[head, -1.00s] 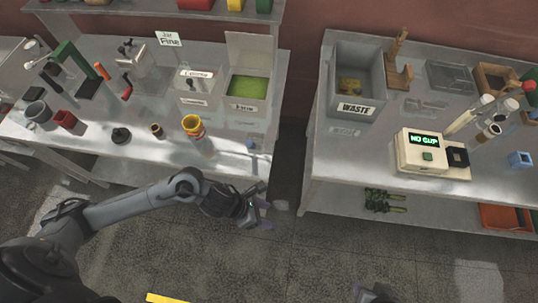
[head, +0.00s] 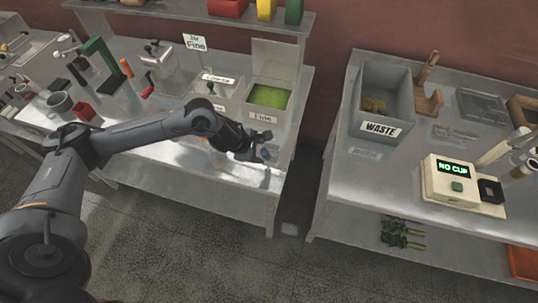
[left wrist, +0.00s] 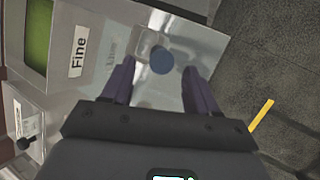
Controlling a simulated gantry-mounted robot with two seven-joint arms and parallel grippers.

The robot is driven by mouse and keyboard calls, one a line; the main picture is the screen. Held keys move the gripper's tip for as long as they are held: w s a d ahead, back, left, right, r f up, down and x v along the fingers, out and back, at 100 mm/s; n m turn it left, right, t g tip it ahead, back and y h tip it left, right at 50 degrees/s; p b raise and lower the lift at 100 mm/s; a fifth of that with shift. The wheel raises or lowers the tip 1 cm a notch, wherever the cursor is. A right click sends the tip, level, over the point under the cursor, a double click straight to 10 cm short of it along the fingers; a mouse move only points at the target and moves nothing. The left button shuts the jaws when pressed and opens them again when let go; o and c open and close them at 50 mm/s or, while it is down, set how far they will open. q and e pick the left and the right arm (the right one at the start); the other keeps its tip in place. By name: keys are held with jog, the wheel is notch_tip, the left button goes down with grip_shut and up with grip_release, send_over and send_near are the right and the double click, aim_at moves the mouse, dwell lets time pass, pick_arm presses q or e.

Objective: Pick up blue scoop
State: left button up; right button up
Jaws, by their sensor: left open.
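The blue scoop shows in the left wrist view as a round blue piece (left wrist: 162,61) near the right edge of the left metal table, beside the box labelled Fine. A pale rounded shape adjoins it; I cannot tell whether it is part of the scoop. My left gripper (left wrist: 159,70) is open, its two purple fingers on either side of the blue piece in this view. The gap in depth is unclear. In the head view my left gripper (head: 264,147) is over the table's right front part and largely hides the scoop. My right gripper is not in view.
The Fine box (head: 269,95) with green powder stands just behind my gripper, with the Coarse box (head: 218,86) left of it. A gap separates this table from the right one, which holds the waste bin (head: 382,100) and a scale (head: 460,186) reading NO CUP.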

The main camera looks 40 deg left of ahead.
aim_at(266, 159)
pick_arm(q)
jog(key=shift+p+x, duration=0.55)
jog(key=shift+x, duration=2.5)
grip_shut()
